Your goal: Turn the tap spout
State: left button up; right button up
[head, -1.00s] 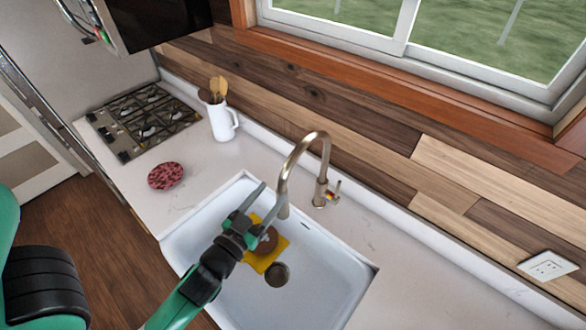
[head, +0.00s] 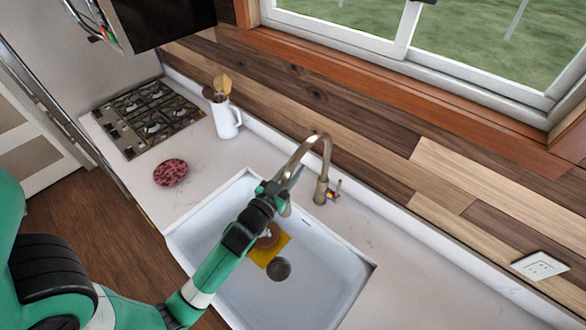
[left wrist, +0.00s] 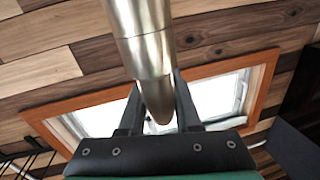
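The tap is a brass-coloured gooseneck (head: 322,150) at the back edge of the sink, with its spout arching over the basin. My left gripper (head: 284,181) is at the hanging end of the spout, partly covering it in the head view. In the left wrist view the spout (left wrist: 145,40) comes down from the top, and its end lies between the two fingers (left wrist: 158,100) of my left gripper. The fingers look apart, one on each side of the spout; I cannot tell whether either touches it. My right gripper is not in view.
The white sink (head: 330,275) holds a yellow sponge-like piece (head: 281,243) and a brown item, near a round drain (head: 279,269). A white jug (head: 226,120) with wooden utensils, a red patterned plate (head: 171,172) and a hob (head: 150,117) stand left. The right counter is clear.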

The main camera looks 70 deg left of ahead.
pick_arm(q)
grip_shut()
dwell(1.1)
